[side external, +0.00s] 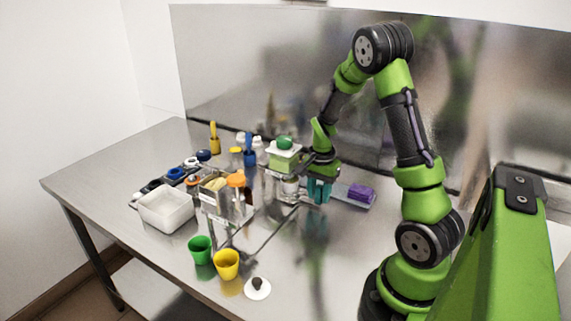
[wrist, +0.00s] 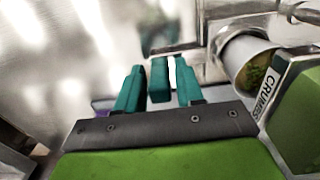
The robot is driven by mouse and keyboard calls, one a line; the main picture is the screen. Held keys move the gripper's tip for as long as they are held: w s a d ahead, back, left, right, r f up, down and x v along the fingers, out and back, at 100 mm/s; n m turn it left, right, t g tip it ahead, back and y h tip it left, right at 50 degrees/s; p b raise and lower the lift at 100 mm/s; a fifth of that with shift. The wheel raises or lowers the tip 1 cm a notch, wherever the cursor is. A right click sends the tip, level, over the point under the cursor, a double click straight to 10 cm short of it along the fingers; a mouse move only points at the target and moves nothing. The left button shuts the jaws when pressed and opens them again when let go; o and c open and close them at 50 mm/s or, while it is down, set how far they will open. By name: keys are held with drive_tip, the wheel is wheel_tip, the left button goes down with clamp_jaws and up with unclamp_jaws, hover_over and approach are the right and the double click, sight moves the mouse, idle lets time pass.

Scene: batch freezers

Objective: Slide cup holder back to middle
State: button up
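The cup holder appears to be the metal stand (wrist: 217,74) on the right in the wrist view. In the side view, a metal frame (side external: 270,239) stands near mid-table, partly lost among containers. My gripper (side external: 319,191) points down just right of these containers. Its teal fingers (wrist: 158,78) are apart in the wrist view, with another teal piece between them. The bar passes beyond the fingertips; I cannot tell whether they touch it.
A white tub (side external: 167,211) sits left.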

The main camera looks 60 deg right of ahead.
clamp_jaws()
drive_tip(key=shift+a, duration=0.1)
drive_tip(key=a, duration=1.1)
drive_tip(key=shift+a, duration=0.2)
drive_tip(key=shift+o, duration=1.3)
unclamp_jaws()
wheel_tip(320, 180, up, 17)
